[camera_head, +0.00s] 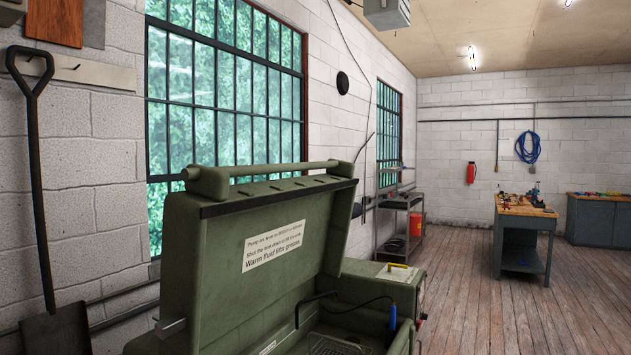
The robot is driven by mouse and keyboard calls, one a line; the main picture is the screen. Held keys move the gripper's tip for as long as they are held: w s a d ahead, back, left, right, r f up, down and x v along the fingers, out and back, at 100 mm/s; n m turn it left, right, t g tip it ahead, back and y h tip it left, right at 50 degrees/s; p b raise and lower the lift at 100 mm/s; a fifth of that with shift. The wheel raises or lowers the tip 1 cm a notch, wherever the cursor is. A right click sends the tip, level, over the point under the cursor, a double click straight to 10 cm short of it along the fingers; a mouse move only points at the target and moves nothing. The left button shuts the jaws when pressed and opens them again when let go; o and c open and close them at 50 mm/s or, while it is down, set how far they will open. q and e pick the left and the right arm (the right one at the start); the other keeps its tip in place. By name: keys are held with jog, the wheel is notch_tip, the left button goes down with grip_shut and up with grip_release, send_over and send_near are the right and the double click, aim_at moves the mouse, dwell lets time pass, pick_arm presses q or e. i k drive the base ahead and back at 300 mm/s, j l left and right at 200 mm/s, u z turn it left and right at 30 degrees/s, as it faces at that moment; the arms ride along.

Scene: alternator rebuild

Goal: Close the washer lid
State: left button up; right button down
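The green parts washer (372,284) stands in front of me at the lower middle. Its lid (250,250) is raised and leans back toward the window wall. A round bar runs along the lid's top edge, and a white label (274,246) is on its inner face. The open basin (340,344) shows a wire rack at the bottom edge of the view. A black hose with a blue-handled end hangs at the basin's right side. Neither of my grippers is in view.
A shovel (38,180) hangs on the wall at left. A metal shelf rack (402,222) stands behind the washer. A workbench (524,238) with small parts and a dark cabinet (598,220) stand at the back right. The wooden floor (520,315) at right is clear.

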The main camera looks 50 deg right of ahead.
aim_at(229, 254)
jog(key=z, duration=1.35)
